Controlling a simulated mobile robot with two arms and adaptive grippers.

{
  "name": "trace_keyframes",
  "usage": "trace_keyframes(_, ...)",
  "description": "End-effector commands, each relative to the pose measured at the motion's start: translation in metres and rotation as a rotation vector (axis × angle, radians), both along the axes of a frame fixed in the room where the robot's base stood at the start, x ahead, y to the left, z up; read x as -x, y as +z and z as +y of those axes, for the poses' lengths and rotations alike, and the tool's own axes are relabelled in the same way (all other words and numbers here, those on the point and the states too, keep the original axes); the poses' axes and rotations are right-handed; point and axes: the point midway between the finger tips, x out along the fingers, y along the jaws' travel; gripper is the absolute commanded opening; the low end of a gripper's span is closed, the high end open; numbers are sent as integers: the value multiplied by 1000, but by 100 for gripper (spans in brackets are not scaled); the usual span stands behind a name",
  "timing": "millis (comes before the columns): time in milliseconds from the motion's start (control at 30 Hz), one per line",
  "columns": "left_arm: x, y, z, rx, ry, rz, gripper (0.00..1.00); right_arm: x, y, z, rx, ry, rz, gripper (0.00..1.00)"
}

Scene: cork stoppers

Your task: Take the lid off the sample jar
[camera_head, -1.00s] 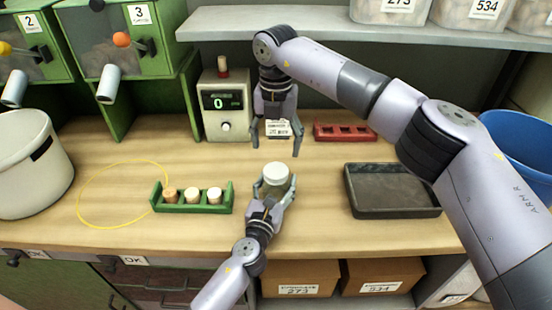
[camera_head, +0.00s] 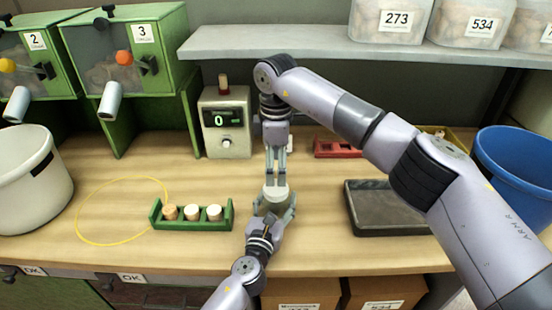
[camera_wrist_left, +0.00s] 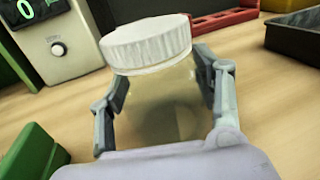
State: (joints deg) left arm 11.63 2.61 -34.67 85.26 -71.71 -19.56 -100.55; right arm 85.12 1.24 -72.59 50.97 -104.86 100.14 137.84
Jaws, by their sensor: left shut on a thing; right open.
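The sample jar (camera_wrist_left: 160,105) is clear with contents I cannot make out, and its white ribbed lid (camera_wrist_left: 147,43) is on top. My left gripper (camera_head: 274,212) is shut around the jar's body; its fingers show on both sides of the jar in the left wrist view (camera_wrist_left: 165,100). In the head view the lid (camera_head: 275,193) is partly hidden. My right gripper (camera_head: 276,183) is open and points down right over the lid. I cannot tell whether its fingers touch the lid; they do not show in the left wrist view.
A green rack (camera_head: 164,224) with three stoppers stands left of the jar, by a yellow loop (camera_head: 80,222). A dark tray (camera_head: 388,232) lies to the right. A device reading 0 (camera_head: 227,140) and a red rack (camera_head: 335,153) stand behind. The shelf (camera_head: 300,42) hangs above.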

Motion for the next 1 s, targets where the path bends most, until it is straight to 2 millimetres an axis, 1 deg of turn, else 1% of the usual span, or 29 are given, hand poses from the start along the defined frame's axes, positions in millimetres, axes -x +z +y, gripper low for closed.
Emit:
trace_keyframes(33, 0, 0, 0, -1, 1, 0, 0, 1, -9, 0, 1, 1, 4, 69)
trace_keyframes(200, 0, 0, 0, -1, 1, 0, 0, 1, -36, -1, 1, 1, 4, 69)
trace_keyframes(400, 0, 0, 0, -1, 1, 0, 0, 0, -57, 0, 1, 1, 1, 69)
trace_keyframes(533, 0, 0, 0, -1, 1, 0, 0, 0, -62, 0, 0, 2, 0, 69)
trace_keyframes(767, 0, 0, 0, -1, 1, 0, 0, 0, -63, 0, 0, 3, 0, 69)
trace_keyframes(1000, 0, 0, 0, -1, 1, 0, 0, 0, -63, 0, 0, 3, 0, 54)
